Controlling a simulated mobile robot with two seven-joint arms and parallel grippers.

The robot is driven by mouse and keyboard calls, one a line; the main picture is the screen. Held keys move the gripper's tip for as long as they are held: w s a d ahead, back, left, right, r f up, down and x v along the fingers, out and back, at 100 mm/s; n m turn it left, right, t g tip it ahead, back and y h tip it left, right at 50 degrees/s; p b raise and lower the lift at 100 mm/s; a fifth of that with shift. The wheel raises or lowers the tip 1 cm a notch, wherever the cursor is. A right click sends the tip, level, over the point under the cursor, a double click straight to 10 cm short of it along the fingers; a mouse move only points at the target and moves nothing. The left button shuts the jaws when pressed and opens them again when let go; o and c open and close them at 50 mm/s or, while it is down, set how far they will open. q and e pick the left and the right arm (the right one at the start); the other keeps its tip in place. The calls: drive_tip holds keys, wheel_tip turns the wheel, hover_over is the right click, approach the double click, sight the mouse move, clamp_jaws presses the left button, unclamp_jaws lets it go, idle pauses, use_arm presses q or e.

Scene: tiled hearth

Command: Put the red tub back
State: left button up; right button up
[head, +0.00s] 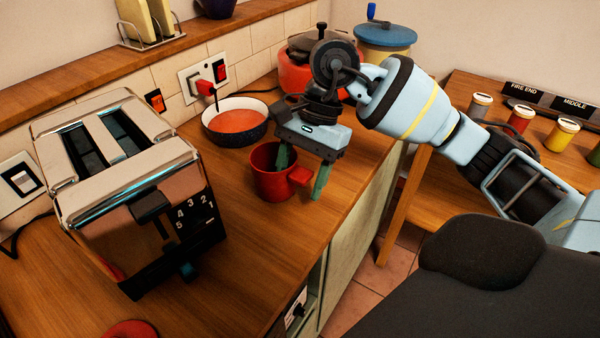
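A small red tub with a pale lid (519,119) stands upright in a row of tubs on the wooden side table at the right, in front of the "FIRE END" label. My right gripper (303,172) is over the counter, far to the left of that tub. Its fingers are apart and point down at a red mug (270,177). One finger is at or inside the mug's rim, and the other is to the right of its handle. I cannot tell whether either finger touches the mug. My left gripper is not in view.
A grey tub (480,104), a yellow tub (562,133) and a green tub share the side table (455,185). A toaster (125,180), a bowl of red food (236,121), a red pot (296,72) and a blue-lidded container (385,40) crowd the counter (255,235).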

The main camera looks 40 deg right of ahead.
drive_tip(key=shift+r, duration=0.1)
drive_tip(key=shift+r, duration=0.3)
drive_tip(key=v, duration=1.1)
drive_tip(key=shift+d+r+p, duration=0.2)
drive_tip(key=shift+r+p, duration=0.05)
drive_tip(key=shift+p, duration=0.15)
